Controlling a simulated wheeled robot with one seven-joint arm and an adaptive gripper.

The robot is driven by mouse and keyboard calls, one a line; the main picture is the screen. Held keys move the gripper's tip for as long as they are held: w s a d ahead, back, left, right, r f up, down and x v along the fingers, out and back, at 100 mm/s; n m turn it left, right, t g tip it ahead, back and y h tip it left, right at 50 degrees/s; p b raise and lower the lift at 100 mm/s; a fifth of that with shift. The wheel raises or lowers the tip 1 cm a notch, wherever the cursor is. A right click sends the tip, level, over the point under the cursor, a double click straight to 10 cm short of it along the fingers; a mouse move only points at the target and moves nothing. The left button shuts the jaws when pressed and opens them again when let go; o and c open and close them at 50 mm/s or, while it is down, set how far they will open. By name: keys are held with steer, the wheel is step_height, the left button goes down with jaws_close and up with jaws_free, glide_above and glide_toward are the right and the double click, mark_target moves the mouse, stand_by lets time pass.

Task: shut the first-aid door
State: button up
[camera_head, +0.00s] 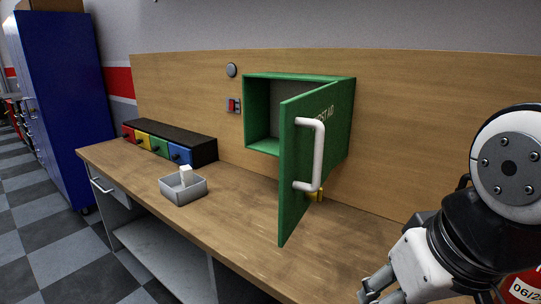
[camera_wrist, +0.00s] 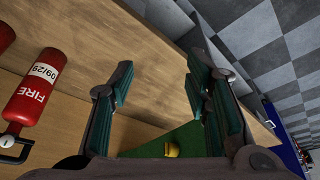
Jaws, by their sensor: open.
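The green first-aid cabinet (camera_head: 261,112) is fixed to the wooden back panel above the bench. Its door (camera_head: 293,170) is hinged on the right and stands wide open, swung out over the bench. A white bar handle (camera_head: 318,155) is on the door face turned to the right. My gripper (camera_head: 374,292) is at the lower right of the head view, apart from the door, with its fingers partly cut off. In the wrist view my gripper (camera_wrist: 157,78) is open and empty, with a green surface (camera_wrist: 190,138) low between the fingers; I cannot tell which part it is.
A grey tray (camera_head: 183,197) with a white block and a row of coloured drawers (camera_head: 158,144) stand left on the bench. A yellow object (camera_head: 316,195) is below the cabinet. A fire extinguisher (camera_wrist: 32,90) shows in the wrist view. The bench front is clear.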

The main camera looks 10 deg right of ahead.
steer(key=r+m, duration=0.1)
steer(key=w+r+m+p, duration=0.1)
steer(key=r+m, duration=0.1)
steer(key=shift+r+g+y+p, duration=0.1)
steer(key=shift+g+y+p, duration=0.2)
steer(key=shift+g+y, duration=0.1)
jaws_close()
steer(key=w+d+r+m+y+p, duration=0.8)
steer(key=w+r+m, duration=0.55)
steer(key=m, duration=0.55)
glide_toward(319, 181)
step_height(319, 181, down, 3)
steer(key=a, duration=0.2)
steer(key=shift+w+a+h+p, duration=0.3)
steer(key=shift+w+a+p, duration=0.1)
steer(key=shift+a, duration=0.2)
